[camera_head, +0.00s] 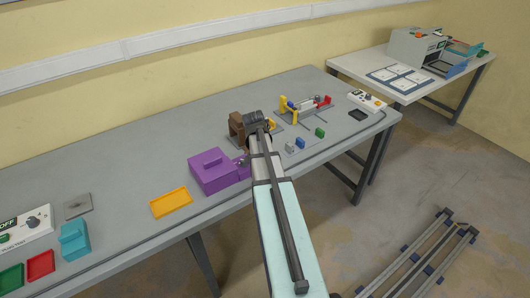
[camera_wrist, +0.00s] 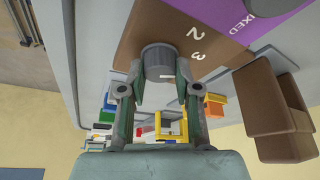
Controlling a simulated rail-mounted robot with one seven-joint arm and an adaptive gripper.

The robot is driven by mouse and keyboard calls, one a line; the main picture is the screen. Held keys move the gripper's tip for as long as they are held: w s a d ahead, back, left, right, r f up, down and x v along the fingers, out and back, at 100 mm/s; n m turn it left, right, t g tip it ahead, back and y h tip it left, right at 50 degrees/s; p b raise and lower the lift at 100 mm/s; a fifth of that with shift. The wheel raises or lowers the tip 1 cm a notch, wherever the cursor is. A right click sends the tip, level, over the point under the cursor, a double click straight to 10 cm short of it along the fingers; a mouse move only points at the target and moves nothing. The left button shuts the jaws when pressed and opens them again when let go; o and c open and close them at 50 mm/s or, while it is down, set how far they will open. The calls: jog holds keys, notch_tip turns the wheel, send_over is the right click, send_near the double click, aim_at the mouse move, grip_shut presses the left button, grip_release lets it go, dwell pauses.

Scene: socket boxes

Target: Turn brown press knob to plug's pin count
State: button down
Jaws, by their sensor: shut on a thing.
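The brown press (camera_head: 236,127) stands near the middle of the long grey table, partly hidden by my arm in the head view. In the wrist view its brown face (camera_wrist: 150,25) carries the numbers 2 and 3. A grey round knob (camera_wrist: 158,57) sits on that face, with a short pale mark on its near side. My gripper (camera_wrist: 159,76) is shut on the knob, one finger on each side. A plug and its pins cannot be made out clearly; small grey, blue (camera_head: 300,143) and green (camera_head: 320,132) pieces stand right of my arm.
A purple box (camera_head: 210,173) stands left of the press, and an orange tray (camera_head: 170,203) lies farther left. A yellow-and-red fixture (camera_head: 306,106) stands behind the small pieces. A white control box (camera_head: 366,101) is at the table's right end. Bare table lies around the orange tray.

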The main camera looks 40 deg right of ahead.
jog(key=c, duration=0.8)
grip_release()
jog(key=v, duration=1.2)
jog(key=shift+d, duration=0.1)
